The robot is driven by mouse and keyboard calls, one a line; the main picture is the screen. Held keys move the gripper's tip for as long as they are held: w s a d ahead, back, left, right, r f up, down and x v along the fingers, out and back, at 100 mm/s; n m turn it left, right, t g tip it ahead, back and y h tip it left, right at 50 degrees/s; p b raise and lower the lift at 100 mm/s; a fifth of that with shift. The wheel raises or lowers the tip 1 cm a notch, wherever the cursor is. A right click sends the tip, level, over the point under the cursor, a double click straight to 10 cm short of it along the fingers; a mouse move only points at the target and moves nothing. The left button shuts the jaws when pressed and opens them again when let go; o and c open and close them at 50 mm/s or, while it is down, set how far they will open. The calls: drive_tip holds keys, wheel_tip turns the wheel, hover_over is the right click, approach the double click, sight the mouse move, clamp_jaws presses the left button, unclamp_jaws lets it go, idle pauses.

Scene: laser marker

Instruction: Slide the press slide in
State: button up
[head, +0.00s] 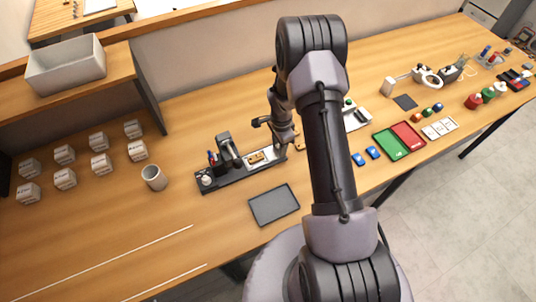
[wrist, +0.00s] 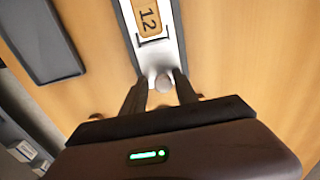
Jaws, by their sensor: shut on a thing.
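The press slide (head: 268,155) is a pale plate at the right end of a dark base (head: 223,181), with a wooden tag (head: 256,158) on it. In the wrist view, the slide (wrist: 172,50) runs up from my fingers, and the tag (wrist: 148,17) reads "12" inside a dark bracket mark. A round grey knob (wrist: 163,83) stands at the slide's near end. My gripper (wrist: 160,89) is shut on this knob, one finger on each side. In the head view, my gripper (head: 285,148) is at the slide's right end, partly hidden by my own arm.
A dark press column (head: 226,146) and a pen holder stand on the base's left part. A dark tray (head: 274,205) lies in front of the base, and a cup (head: 154,177) stands left. Small boxes, coloured trays (head: 400,140) and blue items lie further off.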

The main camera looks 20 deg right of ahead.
sight(263, 155)
drive_tip(key=shift+s+a+f+b, duration=0.15)
drive_tip(key=shift+a+b, duration=0.25)
drive_tip(key=shift+a, duration=1.2)
drive_tip(key=shift+s+a+f+b, duration=0.15)
drive_tip(key=shift+a+b, duration=0.2)
drive_tip(key=shift+a, duration=1.25)
drive_tip(key=o, duration=0.6)
drive_tip(key=shift+w, duration=0.1)
drive_tip(key=shift+o, duration=0.8)
drive_tip(key=shift+w, duration=0.15)
wheel_tip(263, 155, up, 7)
drive_tip(key=p, duration=0.3)
drive_tip(key=shift+w+d+r+p, duration=0.1)
drive_tip(key=shift+w+p, duration=0.05)
drive_tip(key=shift+p, duration=0.15)
